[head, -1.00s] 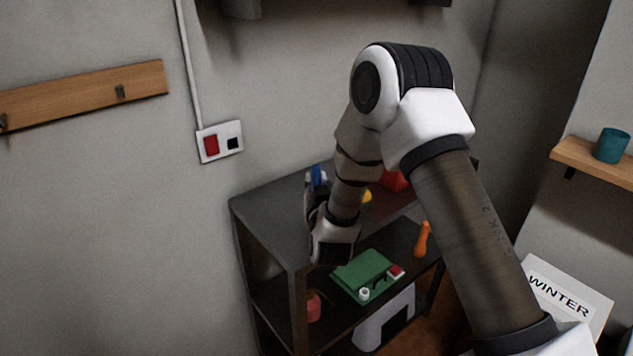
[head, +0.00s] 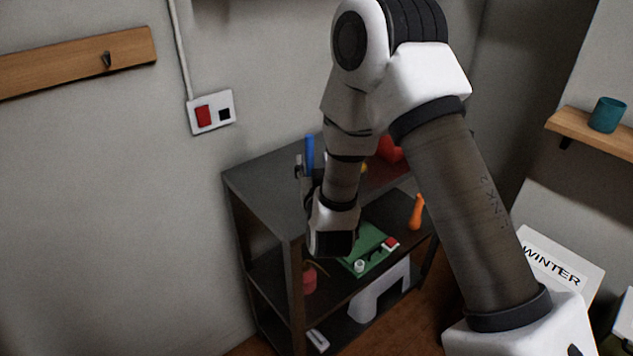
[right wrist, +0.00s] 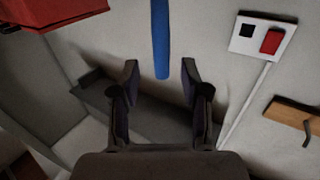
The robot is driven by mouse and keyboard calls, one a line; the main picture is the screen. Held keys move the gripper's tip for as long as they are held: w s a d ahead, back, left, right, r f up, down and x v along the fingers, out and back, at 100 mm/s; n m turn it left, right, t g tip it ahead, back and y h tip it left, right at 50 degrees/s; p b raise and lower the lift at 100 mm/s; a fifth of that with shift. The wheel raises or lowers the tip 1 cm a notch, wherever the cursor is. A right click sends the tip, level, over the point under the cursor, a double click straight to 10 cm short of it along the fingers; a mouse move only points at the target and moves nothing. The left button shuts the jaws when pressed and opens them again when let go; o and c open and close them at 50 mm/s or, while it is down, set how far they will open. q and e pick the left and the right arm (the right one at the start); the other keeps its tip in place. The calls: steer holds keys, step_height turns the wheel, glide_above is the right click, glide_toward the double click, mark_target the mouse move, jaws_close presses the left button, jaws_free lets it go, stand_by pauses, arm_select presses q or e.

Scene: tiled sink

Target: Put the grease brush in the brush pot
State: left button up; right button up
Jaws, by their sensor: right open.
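A slim blue upright stick (head: 309,155), perhaps the brush's handle, shows at the top of the dark shelf unit. Its lower part is hidden by my right gripper (head: 303,176), and I cannot make out bristles. In the right wrist view the blue stick (right wrist: 161,40) lies beyond and between the two open fingertips (right wrist: 160,72), with nothing held. A small reddish pot (head: 309,282) stands on the shelf below, partly behind the unit's post; I cannot tell whether it is the brush pot. My left gripper is out of view.
The dark shelf unit (head: 255,180) stands against the wall. A red object (head: 389,150) is on its top; it also shows in the right wrist view (right wrist: 50,12). Below lie a green board (head: 372,246) and an orange item (head: 416,212). A wall socket (head: 211,112) is left of it.

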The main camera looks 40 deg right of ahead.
steer(key=b+v, duration=0.1)
steer(key=v, duration=0.5)
steer(key=shift+s+a, duration=0.2)
steer(key=shift+s, duration=0.15)
